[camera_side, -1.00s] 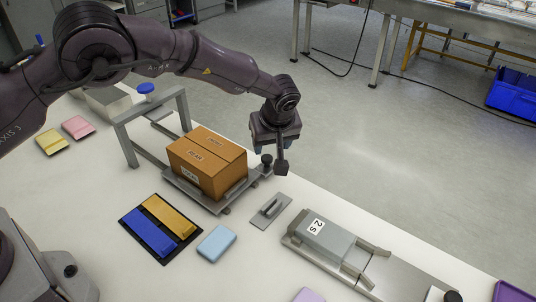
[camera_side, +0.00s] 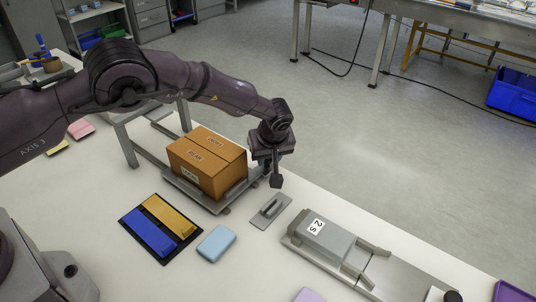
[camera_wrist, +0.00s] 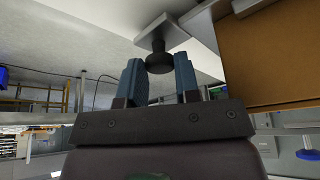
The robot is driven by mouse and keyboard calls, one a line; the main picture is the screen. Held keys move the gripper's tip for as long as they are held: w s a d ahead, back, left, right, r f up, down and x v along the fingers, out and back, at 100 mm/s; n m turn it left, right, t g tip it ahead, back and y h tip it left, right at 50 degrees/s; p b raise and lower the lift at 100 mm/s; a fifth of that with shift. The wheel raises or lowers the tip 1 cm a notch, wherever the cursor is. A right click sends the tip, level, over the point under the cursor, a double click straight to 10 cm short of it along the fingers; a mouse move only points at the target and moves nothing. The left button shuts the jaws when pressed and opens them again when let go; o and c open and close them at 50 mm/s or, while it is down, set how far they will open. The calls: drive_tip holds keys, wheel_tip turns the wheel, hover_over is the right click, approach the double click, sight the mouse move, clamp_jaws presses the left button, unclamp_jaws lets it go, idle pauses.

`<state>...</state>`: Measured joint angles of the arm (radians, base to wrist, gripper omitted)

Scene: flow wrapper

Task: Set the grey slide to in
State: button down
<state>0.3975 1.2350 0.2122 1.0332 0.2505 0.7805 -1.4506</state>
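The grey slide (camera_side: 221,207) is a flat tray on rails, running under a grey frame (camera_side: 121,142). A brown cardboard box (camera_side: 208,163) sits on the slide, to the right of the frame. The slide's dark knob (camera_wrist: 159,62) shows in the wrist view, on a pale grey plate; in the side view my gripper hides it. My gripper (camera_side: 268,165) is at the slide's right end, beside the box. In the wrist view my gripper (camera_wrist: 160,78) has its two blue fingers apart, with the knob just beyond and between the tips. I cannot tell if they touch it.
A black tray with blue and yellow bars (camera_side: 161,228), a light blue block (camera_side: 216,244) and a grey plate with a handle (camera_side: 271,211) lie in front. A second grey fixture marked 2 S (camera_side: 327,240) stands at right. Open floor lies beyond the table edge.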

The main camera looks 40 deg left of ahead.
drive_tip(key=a, duration=2)
drive_tip(key=shift+a, duration=0.45)
drive_tip(key=c, duration=1)
unclamp_jaws()
drive_tip(key=shift+o, duration=0.9)
drive_tip(key=shift+d+r, duration=0.1)
drive_tip(key=shift+d, duration=0.1)
drive_tip(key=shift+d+r, duration=0.1)
drive_tip(key=shift+r, duration=0.15)
drive_tip(key=v, duration=1.2)
drive_tip(key=shift+r, duration=0.15)
